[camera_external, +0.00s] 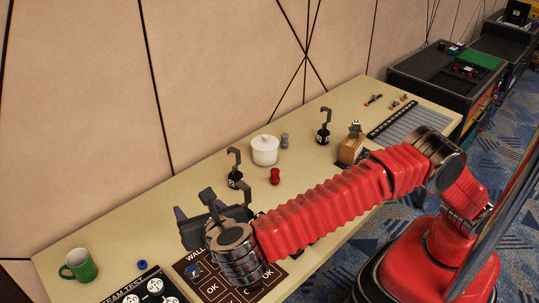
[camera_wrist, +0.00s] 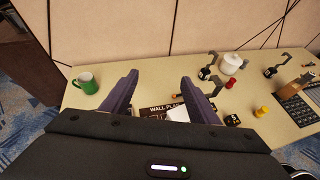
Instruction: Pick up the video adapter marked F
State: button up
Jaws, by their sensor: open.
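My gripper (camera_external: 196,207) is open over the near left part of the table, above the dark "WALL PLAN" board. In the wrist view its two purple-grey fingers (camera_wrist: 158,80) stand apart with nothing gripped between them. Several small black hooked pieces stand on the table: one (camera_external: 236,181) just beyond my gripper, another (camera_external: 323,136) farther right. Hooked pieces also show in the wrist view, left (camera_wrist: 207,73) and right (camera_wrist: 271,72). A small dark block (camera_wrist: 232,119) with pale marks lies right of the fingers. I cannot read an F on any piece, so cannot tell which adapter is F.
A white lidded pot (camera_external: 265,151), red knob (camera_external: 275,176) and brown block (camera_external: 351,149) stand on the table. A green mug (camera_external: 77,265) and blue ring (camera_external: 142,264) are at the left. The board (camera_external: 190,272) lies below my gripper. The wall closes the far side.

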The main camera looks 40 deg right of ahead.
jog(key=s+a+f+n, duration=0.1)
jog(key=s+a, duration=0.2)
jog(key=a, duration=0.1)
send_near(194, 274)
jog(key=shift+s+a+r+t+y, duration=0.15)
jog(key=shift+s+t+y, duration=0.15)
jog(key=shift+s, duration=0.8)
jog(key=shift+w, duration=0.1)
jog(key=x, duration=0.8)
jog(key=shift+w, duration=0.15)
jog(key=shift+w, duration=0.1)
jog(key=shift+d+x, duration=0.2)
jog(key=shift+x, duration=2.4)
jog(key=shift+c, duration=0.6)
